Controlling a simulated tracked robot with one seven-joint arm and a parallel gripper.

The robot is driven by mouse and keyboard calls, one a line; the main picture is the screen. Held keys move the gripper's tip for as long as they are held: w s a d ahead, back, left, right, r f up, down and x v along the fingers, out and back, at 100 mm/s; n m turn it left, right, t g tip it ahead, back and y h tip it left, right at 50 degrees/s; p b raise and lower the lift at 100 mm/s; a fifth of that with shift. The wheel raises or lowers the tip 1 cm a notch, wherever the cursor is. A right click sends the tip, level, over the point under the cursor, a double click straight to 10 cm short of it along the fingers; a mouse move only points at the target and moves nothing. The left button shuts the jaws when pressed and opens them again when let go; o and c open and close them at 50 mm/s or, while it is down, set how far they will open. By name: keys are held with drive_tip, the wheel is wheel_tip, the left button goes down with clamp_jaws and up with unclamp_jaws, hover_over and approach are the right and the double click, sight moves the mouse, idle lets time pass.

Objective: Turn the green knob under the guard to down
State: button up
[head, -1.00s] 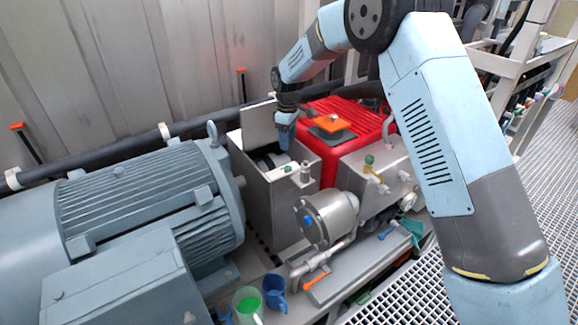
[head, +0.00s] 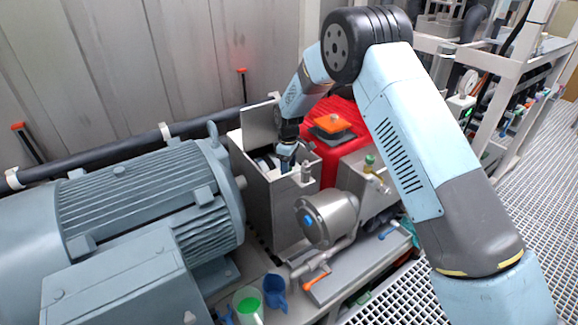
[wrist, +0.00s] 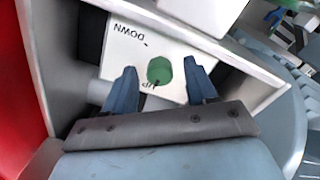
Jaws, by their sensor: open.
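The green knob (wrist: 160,71) sits on a white plate (wrist: 178,45) in the wrist view. The plate reads DOWN at its upper left and UP by the knob's lower edge, both upside down; a small dark mark on the knob lies near UP. My gripper (wrist: 160,67) is open, with one blue finger on each side of the knob and gaps between. In the head view my gripper (head: 287,156) reaches into the open top of a grey metal housing (head: 284,205), whose raised plate (head: 260,125) stands behind. The knob is hidden in the head view.
Metal walls of the housing closely surround my gripper. A red finned unit (head: 330,150) with an orange-topped block (head: 331,124) stands to the right. A large grey motor (head: 140,200) is at the left. A blue cup (head: 274,291) and a green-filled cup (head: 248,304) stand in front.

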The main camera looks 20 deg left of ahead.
drive_tip(key=shift+c, duration=0.3)
drive_tip(key=c, duration=0.9)
drive_tip(key=shift+d, duration=0.1)
drive_tip(key=shift+c, duration=0.5)
